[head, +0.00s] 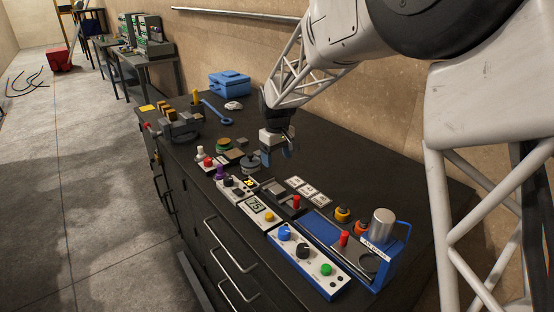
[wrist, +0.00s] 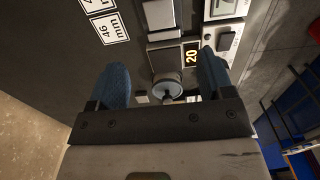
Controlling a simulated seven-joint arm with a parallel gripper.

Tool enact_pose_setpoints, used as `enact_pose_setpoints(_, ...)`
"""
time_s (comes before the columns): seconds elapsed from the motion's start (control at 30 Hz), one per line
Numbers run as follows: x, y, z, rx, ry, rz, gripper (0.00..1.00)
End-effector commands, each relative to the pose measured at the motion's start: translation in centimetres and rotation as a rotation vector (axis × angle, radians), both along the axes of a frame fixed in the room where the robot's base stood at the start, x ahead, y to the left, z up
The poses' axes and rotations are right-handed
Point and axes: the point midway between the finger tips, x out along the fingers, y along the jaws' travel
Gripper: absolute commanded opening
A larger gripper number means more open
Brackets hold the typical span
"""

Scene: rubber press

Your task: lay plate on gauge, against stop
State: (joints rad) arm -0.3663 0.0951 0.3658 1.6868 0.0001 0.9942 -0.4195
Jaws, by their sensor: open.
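My gripper (head: 278,158) hangs over the middle of the black bench, fingers pointing down. In the wrist view its two blue fingers (wrist: 165,82) are apart, with a small round grey-blue piece with a knob (wrist: 168,88) showing between them; I cannot tell whether they touch it. I cannot make out the stop. In the head view a dark round piece (head: 250,163) sits left of my gripper.
White number cards (head: 307,190) lie right of my gripper. A white panel with knobs (head: 308,262) and a blue-framed press with a metal cylinder (head: 383,222) stand at the front right. A vise (head: 181,128) and a blue toolbox (head: 229,84) are farther back.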

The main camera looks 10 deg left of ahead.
Motion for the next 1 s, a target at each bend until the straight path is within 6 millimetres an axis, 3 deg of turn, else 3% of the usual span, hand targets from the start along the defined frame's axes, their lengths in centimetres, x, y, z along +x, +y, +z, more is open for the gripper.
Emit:
enact_pose_setpoints(0.73,-0.1,-0.1,0.1,0.000,-0.001,-0.002,0.74)
enact_pose_setpoints(1.0,-2.0,-2.7,2.1,0.006,-0.016,-0.051,0.74)
